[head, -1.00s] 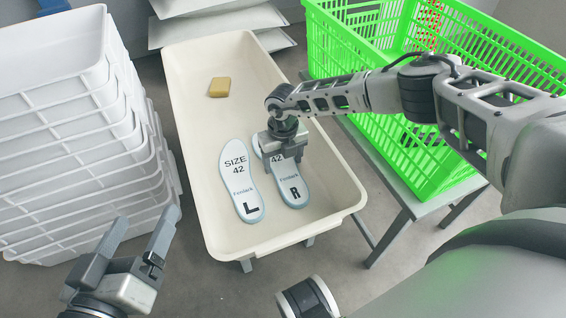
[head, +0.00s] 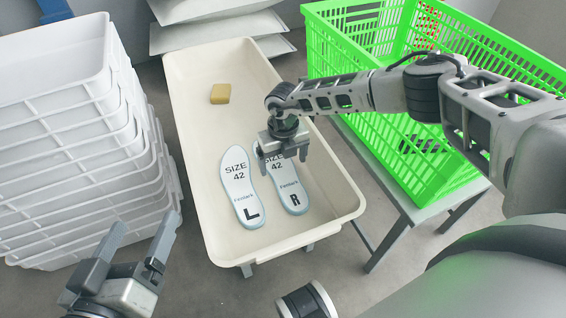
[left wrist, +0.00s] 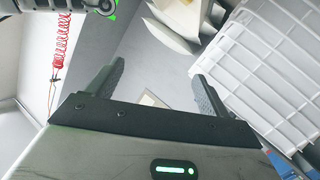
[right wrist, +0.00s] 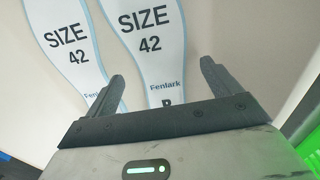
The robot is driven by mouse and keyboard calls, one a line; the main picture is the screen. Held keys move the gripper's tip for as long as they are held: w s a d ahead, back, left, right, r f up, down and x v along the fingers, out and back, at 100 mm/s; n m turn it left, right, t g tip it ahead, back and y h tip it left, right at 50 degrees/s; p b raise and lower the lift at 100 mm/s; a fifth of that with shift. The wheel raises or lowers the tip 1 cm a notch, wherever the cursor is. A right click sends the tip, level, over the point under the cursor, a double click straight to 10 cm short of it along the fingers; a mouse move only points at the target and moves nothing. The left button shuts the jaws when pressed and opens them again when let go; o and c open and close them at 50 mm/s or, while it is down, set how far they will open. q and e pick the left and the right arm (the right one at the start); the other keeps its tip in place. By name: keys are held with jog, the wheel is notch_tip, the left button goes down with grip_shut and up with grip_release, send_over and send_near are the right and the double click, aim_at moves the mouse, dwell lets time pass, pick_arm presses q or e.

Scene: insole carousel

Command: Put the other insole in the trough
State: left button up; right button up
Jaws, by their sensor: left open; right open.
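Two white insoles lie side by side, printed side up, in the cream trough (head: 190,100). The left insole (head: 240,188) is marked L and SIZE 42. The right insole (head: 287,187) is marked R, and its upper part is partly hidden by my right gripper (head: 280,165). In the right wrist view, the R insole (right wrist: 150,50) and the L insole (right wrist: 68,40) lie beyond the fingers. My right gripper is open and empty, just above the R insole. My left gripper (head: 135,250) is open and empty, outside the trough at lower left.
A yellow-brown block (head: 220,94) lies in the trough's far part. A stack of white crates (head: 80,150) stands at the left. A green crate (head: 420,165) sits on a grey stand (head: 425,212) at the right.

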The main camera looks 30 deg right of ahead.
aim_at(283, 173)
pick_arm(q)
jog(key=f+p, duration=0.1)
jog(key=a+f+m+g+y+p, duration=0.1)
jog(key=shift+s+p, duration=0.3)
jog(key=shift+p, duration=0.1)
pick_arm(e)
notch_tip(283, 173, up, 10)
jog(key=shift+f, duration=0.25)
pick_arm(q)
jog(key=shift+a+r, duration=0.1)
